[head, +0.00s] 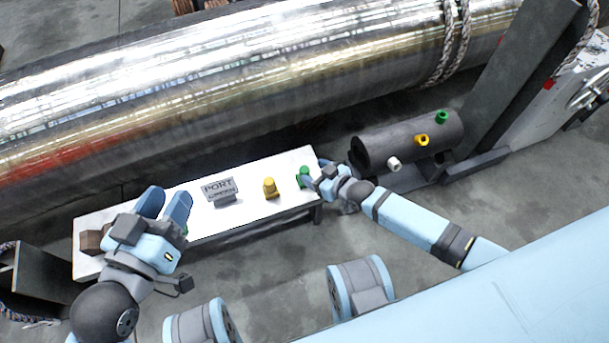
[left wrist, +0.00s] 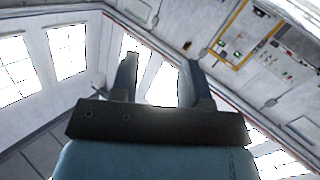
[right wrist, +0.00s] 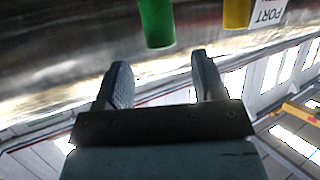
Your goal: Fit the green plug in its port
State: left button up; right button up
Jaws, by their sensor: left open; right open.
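The green plug (head: 304,174) stands upright near the right end of the white table. In the right wrist view the green plug (right wrist: 156,22) is ahead of the fingers, roughly in line with the gap between them. My right gripper (head: 313,182) is open beside it, not closed on it; whether it touches cannot be told. It also shows in the right wrist view (right wrist: 160,72). The green port (head: 442,117) is on the dark barrel, at its far right end. My left gripper (head: 168,203) is open and empty above the table's left part; its fingers show in the left wrist view (left wrist: 155,75).
A yellow plug (head: 269,187) and a PORT sign (head: 221,190) stand on the white table (head: 245,223). The dark barrel also has yellow (head: 421,140) and white (head: 394,164) ports. A large metal cylinder (head: 230,75) lies behind. A brown block (head: 92,240) sits at the table's left end.

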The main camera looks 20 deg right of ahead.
aim_at(306, 171)
jog(key=b+x, duration=0.1)
jog(key=x, duration=0.1)
jog(key=f+b+x, duration=0.1)
jog(key=b+x, duration=0.1)
jog(key=shift+a+f, duration=0.1)
jog(key=shift+a, duration=0.1)
jog(key=shift+w, duration=0.15)
pick_arm(q)
jog(key=shift+w+a+m+t, duration=0.45)
jog(key=shift+w+m, duration=0.35)
jog(key=shift+m, duration=0.2)
pick_arm(e)
jog(key=shift+c, duration=0.2)
pick_arm(q)
jog(key=shift+f, duration=0.1)
pick_arm(e)
jog(key=c, duration=1)
